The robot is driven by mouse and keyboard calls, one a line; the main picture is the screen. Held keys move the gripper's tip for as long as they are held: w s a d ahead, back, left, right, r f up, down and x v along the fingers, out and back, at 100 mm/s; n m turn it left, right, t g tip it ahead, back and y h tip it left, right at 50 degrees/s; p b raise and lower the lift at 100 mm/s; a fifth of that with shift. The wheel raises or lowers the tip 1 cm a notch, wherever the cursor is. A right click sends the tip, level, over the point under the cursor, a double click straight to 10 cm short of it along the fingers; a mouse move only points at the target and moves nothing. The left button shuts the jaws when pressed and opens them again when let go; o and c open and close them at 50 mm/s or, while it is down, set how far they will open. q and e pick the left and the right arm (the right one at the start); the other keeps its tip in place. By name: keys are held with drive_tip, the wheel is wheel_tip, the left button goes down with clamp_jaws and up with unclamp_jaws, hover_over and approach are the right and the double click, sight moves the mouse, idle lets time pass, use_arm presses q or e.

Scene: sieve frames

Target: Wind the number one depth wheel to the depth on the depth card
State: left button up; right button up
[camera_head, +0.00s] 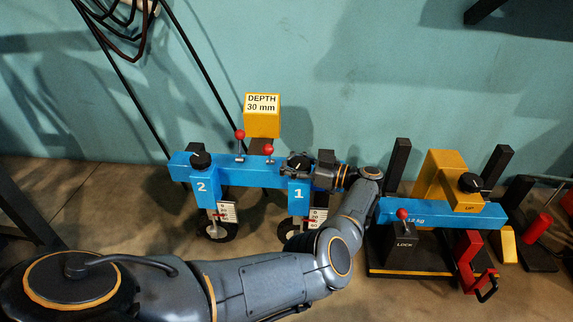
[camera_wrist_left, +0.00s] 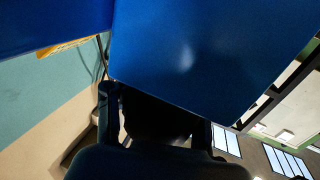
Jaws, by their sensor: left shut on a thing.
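The depth card (camera_head: 263,103) on a yellow block reads "DEPTH 30 mm". The blue frame (camera_head: 250,175) carries units marked 2 and 1. The number one depth wheel (camera_head: 298,160) is a dark knob with a white mark, on top of unit 1. My left gripper (camera_head: 312,170) reaches it from the right and is shut on it. In the left wrist view, a dark shape (camera_wrist_left: 155,115) sits between the fingers, below a large blue surface. The number one scale (camera_head: 318,214) hangs below with small figures; its exact reading is too small to tell. My right gripper is out of view.
The number two depth wheel (camera_head: 200,160) and its scale (camera_head: 228,212) are at left. Two red-knobbed levers (camera_head: 240,135) stand behind the frame. At right is a blue beam (camera_head: 440,213) with a LOCK box (camera_head: 403,248), a yellow bracket (camera_head: 450,180) and a red hook (camera_head: 468,255).

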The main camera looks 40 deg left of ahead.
use_arm(q)
drive_tip(key=shift+d, duration=0.2)
idle(0.4)
drive_tip(key=o, duration=1.2)
drive_tip(key=shift+w+d, duration=0.1)
drive_tip(key=shift+o, duration=0.2)
